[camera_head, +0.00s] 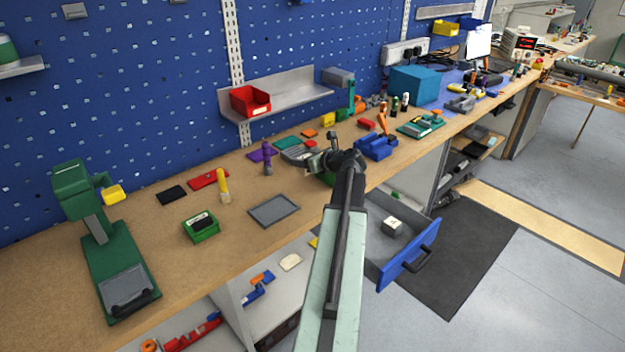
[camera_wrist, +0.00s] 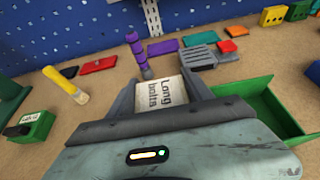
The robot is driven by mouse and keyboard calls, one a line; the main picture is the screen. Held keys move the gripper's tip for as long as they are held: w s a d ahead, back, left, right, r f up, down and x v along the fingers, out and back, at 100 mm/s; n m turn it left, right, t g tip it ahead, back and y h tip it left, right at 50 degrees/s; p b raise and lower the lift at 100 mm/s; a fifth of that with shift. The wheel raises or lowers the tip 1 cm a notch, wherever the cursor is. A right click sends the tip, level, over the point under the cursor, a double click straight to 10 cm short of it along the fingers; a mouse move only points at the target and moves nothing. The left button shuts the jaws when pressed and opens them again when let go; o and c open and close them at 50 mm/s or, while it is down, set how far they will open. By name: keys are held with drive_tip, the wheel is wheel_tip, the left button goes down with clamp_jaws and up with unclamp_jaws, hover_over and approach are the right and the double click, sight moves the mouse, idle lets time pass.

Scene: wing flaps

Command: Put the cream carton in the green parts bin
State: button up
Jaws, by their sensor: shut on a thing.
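My gripper (camera_wrist: 166,88) is shut on the cream carton (camera_wrist: 169,94), which shows lettering that reads "Long bolts". In the head view the green bin (camera_head: 323,179) is mostly hidden behind my arm. The carton is beside the bin in the wrist picture; its height above the bench is unclear.
A purple post (camera_head: 267,157) and yellow post (camera_head: 223,185) stand nearby. A blue-fronted drawer (camera_head: 408,262) is open below, holding a white box (camera_head: 392,228).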

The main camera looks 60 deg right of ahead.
wheel_tip(320, 180, down, 9)
drive_tip(key=b, duration=0.7)
drive_tip(key=shift+r, duration=0.35)
drive_tip(key=shift+f, duration=0.1)
drive_tip(key=o, duration=1.6)
drive_tip(key=shift+o, duration=0.2)
